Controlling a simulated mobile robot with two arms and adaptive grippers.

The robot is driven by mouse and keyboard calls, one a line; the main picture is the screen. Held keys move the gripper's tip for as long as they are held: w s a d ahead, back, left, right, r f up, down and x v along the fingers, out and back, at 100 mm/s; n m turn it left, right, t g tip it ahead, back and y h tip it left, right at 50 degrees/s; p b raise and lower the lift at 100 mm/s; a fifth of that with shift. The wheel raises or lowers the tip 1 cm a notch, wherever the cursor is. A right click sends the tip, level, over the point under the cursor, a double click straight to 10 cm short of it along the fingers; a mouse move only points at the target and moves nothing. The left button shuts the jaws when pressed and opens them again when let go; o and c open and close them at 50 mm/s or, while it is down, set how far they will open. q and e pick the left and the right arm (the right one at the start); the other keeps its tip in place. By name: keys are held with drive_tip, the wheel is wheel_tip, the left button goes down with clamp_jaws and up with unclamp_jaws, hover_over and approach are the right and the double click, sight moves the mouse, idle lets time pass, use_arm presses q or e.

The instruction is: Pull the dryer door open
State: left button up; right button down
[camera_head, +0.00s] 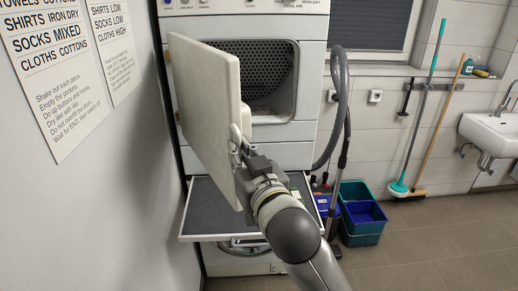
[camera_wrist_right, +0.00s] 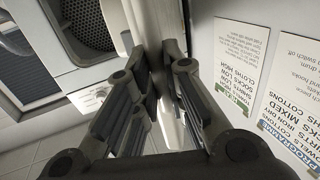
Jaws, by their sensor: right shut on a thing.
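The white dryer door (camera_head: 205,100) stands swung wide open on the left side of the dryer (camera_head: 315,75) in the head view. The dark opening with its perforated drum (camera_head: 262,72) is exposed. My right gripper (camera_head: 243,150) is at the free edge of the door, shut on it. In the right wrist view the fingers (camera_wrist_right: 160,95) lie on both sides of the white door edge (camera_wrist_right: 150,22), and the drum opening shows at the upper left. The exact contact is partly hidden by the fingers. My left gripper is not in view.
A pulled-out shelf (camera_head: 215,208) lies below the dryer, above a second machine (camera_head: 240,262). A wall with signs (camera_head: 55,75) is close on the left. A grey hose (camera_head: 338,110), blue and green buckets (camera_head: 362,215), brooms and a sink (camera_head: 490,132) stand right.

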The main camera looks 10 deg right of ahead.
drive_tip(key=shift+s+a+r, duration=0.15)
drive_tip(key=shift+s+a, duration=0.05)
drive_tip(key=shift+a, duration=0.25)
drive_tip(key=c, duration=1.7)
unclamp_jaws()
drive_tip(key=shift+o, duration=1.1)
drive_tip(key=shift+w+a, duration=0.15)
drive_tip(key=v, duration=0.7)
drive_tip(key=shift+s, duration=0.3)
drive_tip(key=shift+f, duration=0.2)
